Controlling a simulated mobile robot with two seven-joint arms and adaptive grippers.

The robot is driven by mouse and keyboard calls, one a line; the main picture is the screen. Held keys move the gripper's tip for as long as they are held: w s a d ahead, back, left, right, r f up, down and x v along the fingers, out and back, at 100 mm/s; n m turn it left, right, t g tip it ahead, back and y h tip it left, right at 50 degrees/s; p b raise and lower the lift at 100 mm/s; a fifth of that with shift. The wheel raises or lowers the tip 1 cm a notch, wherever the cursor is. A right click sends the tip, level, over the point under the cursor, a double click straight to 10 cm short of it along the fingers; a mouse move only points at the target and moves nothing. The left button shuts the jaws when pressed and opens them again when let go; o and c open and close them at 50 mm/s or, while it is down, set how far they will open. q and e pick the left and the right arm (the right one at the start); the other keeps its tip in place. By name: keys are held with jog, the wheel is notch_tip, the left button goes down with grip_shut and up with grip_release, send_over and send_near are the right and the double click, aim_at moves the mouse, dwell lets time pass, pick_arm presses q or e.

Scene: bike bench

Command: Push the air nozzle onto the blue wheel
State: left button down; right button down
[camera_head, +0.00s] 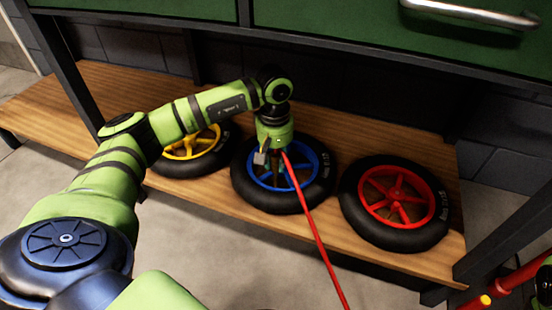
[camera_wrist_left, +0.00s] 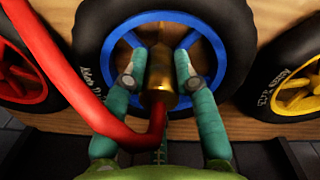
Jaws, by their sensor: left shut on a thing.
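The blue wheel (camera_head: 315,184) lies flat on a wooden shelf, between a yellow and a red wheel. It also shows in the left wrist view (camera_wrist_left: 125,22), directly under my gripper. My left gripper (camera_wrist_left: 157,70) is shut on the brass air nozzle (camera_wrist_left: 160,80), with a teal finger on each side of it. A red hose (camera_head: 312,222) runs from the nozzle toward the front; it crosses the left of the wrist view (camera_wrist_left: 70,85). The nozzle is over the wheel's hub area. I cannot tell if it touches the wheel. My right gripper is not clearly in view.
The red wheel (camera_head: 375,236) lies to the right and the yellow wheel (camera_head: 165,166) to the left on the wooden shelf (camera_head: 100,88). A green cabinet (camera_head: 340,30) with a metal handle overhangs the back. A dark post (camera_head: 500,240) stands at the right.

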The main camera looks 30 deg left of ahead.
aim_at(276, 169)
pick_arm(q)
jog(key=shift+f+b, duration=1)
jog(key=shift+f, duration=0.7)
jog(key=c, duration=0.9)
grip_release()
jog(key=shift+r, duration=0.1)
